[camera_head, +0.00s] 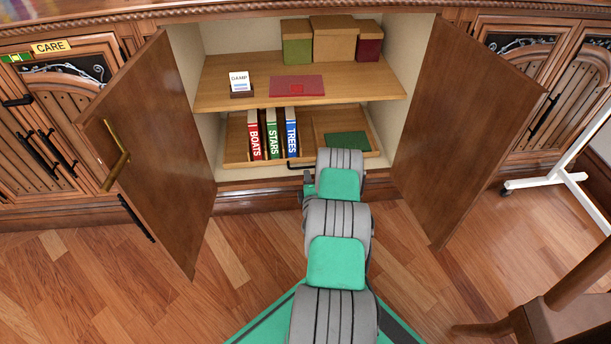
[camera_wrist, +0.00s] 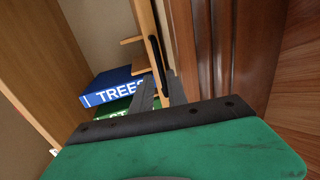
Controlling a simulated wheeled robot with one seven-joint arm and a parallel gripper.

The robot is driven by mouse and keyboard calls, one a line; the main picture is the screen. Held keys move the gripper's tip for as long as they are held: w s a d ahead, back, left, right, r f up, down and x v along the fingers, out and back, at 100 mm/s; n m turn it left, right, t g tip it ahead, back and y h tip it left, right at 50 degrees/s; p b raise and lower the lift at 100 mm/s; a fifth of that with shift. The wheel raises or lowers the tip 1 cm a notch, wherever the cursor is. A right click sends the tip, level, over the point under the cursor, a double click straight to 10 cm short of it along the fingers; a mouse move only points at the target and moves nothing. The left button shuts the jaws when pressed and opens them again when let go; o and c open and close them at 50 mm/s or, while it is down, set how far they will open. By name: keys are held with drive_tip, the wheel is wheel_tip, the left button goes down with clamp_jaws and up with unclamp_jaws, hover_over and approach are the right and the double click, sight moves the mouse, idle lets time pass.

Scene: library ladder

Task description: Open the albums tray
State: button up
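The albums tray (camera_head: 237,152) is a shallow wooden pull-out on the lower level of the open cabinet. It holds three upright books, red BOATS (camera_head: 254,134), green STARS (camera_head: 271,133) and blue TREES (camera_head: 291,133). A black bar handle (camera_head: 294,166) is on its front, partly hidden by my arm; the handle also shows in the wrist view (camera_wrist: 158,66). My gripper (camera_wrist: 161,94) is at the tray front, with its fingers around or beside the handle's near end. Whether they grip it is unclear. In the head view my arm mostly hides the gripper.
Both cabinet doors, left (camera_head: 160,160) and right (camera_head: 460,130), stand wide open on either side of my arm. The shelf (camera_head: 220,90) above holds boxes, a card and a red folder. A white stand (camera_head: 550,180) and wooden furniture (camera_head: 560,315) are at the right.

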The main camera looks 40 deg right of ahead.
drive_tip(key=b+x, duration=0.1)
drive_tip(key=x, duration=0.3)
drive_tip(key=shift+w+f+b, duration=0.2)
drive_tip(key=shift+w+b, duration=0.05)
drive_tip(key=shift+b, duration=0.15)
drive_tip(key=shift+w+d, duration=0.3)
drive_tip(key=shift+r, duration=0.1)
clamp_jaws()
idle(0.6)
